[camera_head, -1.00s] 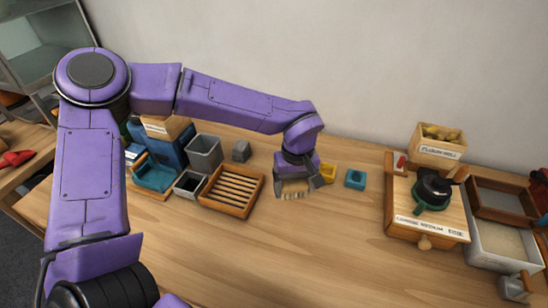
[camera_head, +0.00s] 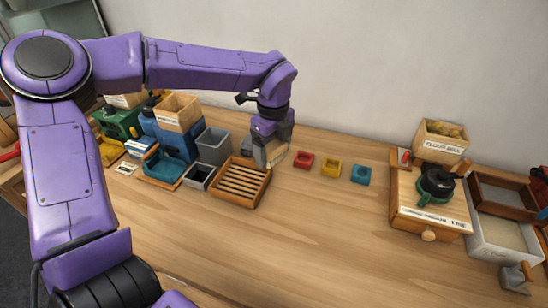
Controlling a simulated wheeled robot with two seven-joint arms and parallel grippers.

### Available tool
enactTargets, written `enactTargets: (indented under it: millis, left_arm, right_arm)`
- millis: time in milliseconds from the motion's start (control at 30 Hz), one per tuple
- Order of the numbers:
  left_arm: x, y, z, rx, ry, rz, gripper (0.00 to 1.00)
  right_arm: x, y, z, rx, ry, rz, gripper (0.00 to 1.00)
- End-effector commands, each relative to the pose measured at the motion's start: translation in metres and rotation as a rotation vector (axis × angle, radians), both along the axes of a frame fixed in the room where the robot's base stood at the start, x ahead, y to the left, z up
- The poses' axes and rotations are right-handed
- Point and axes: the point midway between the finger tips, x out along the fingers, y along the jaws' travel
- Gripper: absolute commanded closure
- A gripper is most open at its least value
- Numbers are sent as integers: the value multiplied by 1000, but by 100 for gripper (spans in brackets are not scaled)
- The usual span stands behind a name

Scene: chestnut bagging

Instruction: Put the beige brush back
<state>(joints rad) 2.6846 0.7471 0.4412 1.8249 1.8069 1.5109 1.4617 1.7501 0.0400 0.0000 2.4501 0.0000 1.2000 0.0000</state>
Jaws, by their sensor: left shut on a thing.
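My left gripper (camera_head: 271,140) points down near the back of the table and is shut on the beige brush (camera_head: 276,153). Only a pale lower part of the brush shows below the fingers, and the rest is hidden by the gripper. A small grey block (camera_head: 246,146) stands just left of the gripper. I cannot tell whether the brush touches the table or the block. My right gripper is out of view.
A slatted wooden tray (camera_head: 240,205) lies in front of the gripper. Grey bins (camera_head: 213,147) and a blue machine stand left. Red (camera_head: 303,160), yellow (camera_head: 331,167) and blue (camera_head: 360,174) small blocks sit right. A wooden drawer box (camera_head: 405,215) is farther right. The front middle is clear.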

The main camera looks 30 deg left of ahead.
Motion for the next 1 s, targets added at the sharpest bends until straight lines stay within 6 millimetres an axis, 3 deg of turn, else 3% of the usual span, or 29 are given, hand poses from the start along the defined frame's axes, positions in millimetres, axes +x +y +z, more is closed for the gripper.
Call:
enactTargets:
  millis: [100, 167, 267, 367, 567, 700, 1000]
  left_arm:
    - [-1, 5, 5, -5, -2, 266, 50]
    - [-1, 7, 6, -6, -3, 353, 50]
    - [4, 11, 6, -7, -1, 424, 50]
    - [22, 22, -1, -4, 2, 436, 50]
    - [73, 53, -26, -2, 1, 434, 50]
    - [97, 67, -60, -3, 2, 431, 50]
    - [119, 79, -103, -5, 1, 427, 50]
  right_arm:
    - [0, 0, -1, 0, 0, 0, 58]
    - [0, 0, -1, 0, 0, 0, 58]
    - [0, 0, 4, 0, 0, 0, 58]
    - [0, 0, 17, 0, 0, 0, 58]
    - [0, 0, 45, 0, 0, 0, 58]
    - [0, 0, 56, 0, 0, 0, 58]
    - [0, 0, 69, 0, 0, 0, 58]
